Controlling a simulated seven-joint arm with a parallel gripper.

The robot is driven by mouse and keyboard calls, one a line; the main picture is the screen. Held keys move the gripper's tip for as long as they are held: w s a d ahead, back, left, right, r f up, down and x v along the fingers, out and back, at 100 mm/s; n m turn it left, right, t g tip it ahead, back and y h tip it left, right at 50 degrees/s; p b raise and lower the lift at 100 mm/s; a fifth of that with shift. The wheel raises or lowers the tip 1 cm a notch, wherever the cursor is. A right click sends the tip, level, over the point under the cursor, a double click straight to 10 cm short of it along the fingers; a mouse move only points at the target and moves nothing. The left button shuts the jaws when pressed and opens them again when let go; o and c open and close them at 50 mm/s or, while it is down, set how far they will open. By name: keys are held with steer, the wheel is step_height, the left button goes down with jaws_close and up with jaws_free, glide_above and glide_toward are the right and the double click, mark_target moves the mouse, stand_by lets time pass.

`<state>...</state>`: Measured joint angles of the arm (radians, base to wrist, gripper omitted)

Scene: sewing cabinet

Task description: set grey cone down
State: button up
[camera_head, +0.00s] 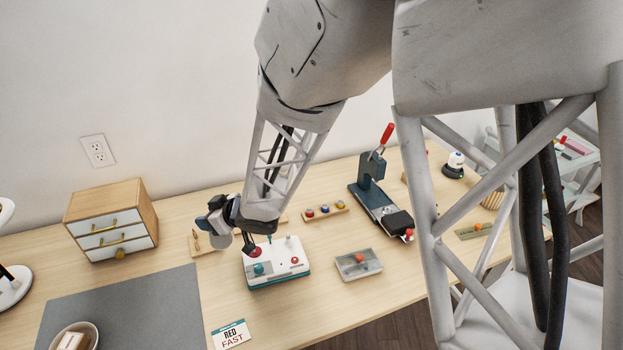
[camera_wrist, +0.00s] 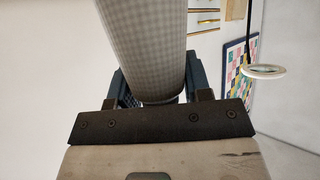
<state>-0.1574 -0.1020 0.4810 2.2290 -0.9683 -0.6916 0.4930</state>
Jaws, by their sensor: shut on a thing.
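The grey cone (camera_wrist: 145,45) fills the upper middle of the wrist view, between my jaws. Part of it shows as a pale grey patch (camera_head: 221,239) below my gripper (camera_head: 217,222) in the head view. My gripper is shut on the cone, left of the white box with coloured knobs. In the wrist view the jaws (camera_wrist: 150,88) stand on both sides of the cone's near end. The cone's far end is out of frame. I cannot tell whether the cone touches anything below.
A small wooden stand (camera_head: 199,248) is beside the cone. The white box (camera_head: 277,268) stands close on the right. A drawer cabinet (camera_head: 113,213) is at the left. A grey mat (camera_head: 150,310) lies in front, with a bowl (camera_head: 92,331) and mostly clear surface.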

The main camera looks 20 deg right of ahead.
steer(key=w+d+m+t+h, duration=0.15)
steer(key=w+d, duration=0.25)
steer(key=d, duration=0.8)
steer(key=w+d+m+t+h, duration=0.1)
steer(key=w+d+m+h, duration=0.25)
steer(key=d, duration=0.85)
steer(key=w+d+m+t+h, duration=0.15)
steer(key=w+d, duration=0.25)
steer(key=d, duration=0.8)
steer(key=shift+m, duration=0.45)
step_height(320, 180, down, 5)
steer(key=shift+w+f, duration=0.1)
steer(key=shift+w, duration=0.15)
steer(key=w+d, duration=0.1)
steer(key=w, duration=0.6)
steer(key=w+d+f, duration=0.1)
steer(key=w+d, duration=0.1)
steer(key=w, duration=0.6)
steer(key=shift+w+d+f, duration=0.15)
steer(key=shift+d+f, duration=0.05)
steer(key=shift+d, duration=0.1)
steer(key=shift+f, duration=1.8)
steer(key=shift+f, duration=0.1)
